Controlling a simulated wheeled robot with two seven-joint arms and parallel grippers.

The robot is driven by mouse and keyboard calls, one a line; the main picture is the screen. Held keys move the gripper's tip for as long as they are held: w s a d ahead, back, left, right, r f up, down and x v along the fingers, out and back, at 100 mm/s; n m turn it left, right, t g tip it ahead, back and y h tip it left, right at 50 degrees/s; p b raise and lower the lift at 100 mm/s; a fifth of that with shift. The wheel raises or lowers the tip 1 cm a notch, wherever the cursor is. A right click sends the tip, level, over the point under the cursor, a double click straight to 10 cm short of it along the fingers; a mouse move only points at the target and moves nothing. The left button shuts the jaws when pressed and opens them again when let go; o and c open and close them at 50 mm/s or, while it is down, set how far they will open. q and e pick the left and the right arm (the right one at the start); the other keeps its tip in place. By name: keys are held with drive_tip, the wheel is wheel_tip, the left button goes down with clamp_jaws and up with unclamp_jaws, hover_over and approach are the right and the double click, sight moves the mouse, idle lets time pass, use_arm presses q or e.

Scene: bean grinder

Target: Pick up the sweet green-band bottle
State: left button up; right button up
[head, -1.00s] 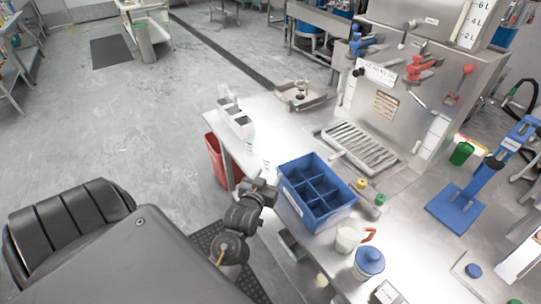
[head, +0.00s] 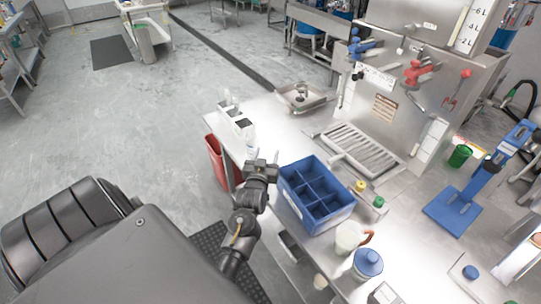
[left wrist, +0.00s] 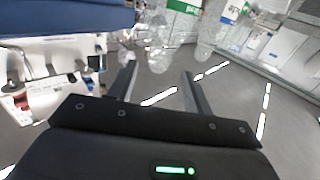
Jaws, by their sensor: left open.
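In the left wrist view, a clear bottle with a green band (left wrist: 184,7) stands at the top, past my open fingers and apart from them. A similar bottle with a blue band (left wrist: 232,12) is beside it to the right. In the head view, one pale bottle (head: 250,137) shows just beyond my left gripper (head: 262,164), its band too small to read. My left gripper is open and empty at the table's left edge, beside the blue bin; its open fingers also show in the left wrist view (left wrist: 160,80). My right gripper is out of view.
The blue divided bin (head: 343,212) is close on the right of my gripper. A white jug (head: 347,238) and blue-lidded jar (head: 368,264) stand nearer on the right.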

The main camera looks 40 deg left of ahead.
sight(269, 148)
use_arm(q)
drive_tip(key=shift+w+a+r, duration=0.1)
drive_tip(key=shift+w+r, duration=0.1)
drive_tip(key=p+x, duration=0.2)
drive_tip(key=x, duration=0.2)
drive_tip(key=shift+w+a+f, duration=0.1)
drive_tip(key=shift+w+f, duration=0.05)
drive_tip(key=shift+w, duration=0.25)
drive_tip(key=shift+c, duration=0.5)
clamp_jaws()
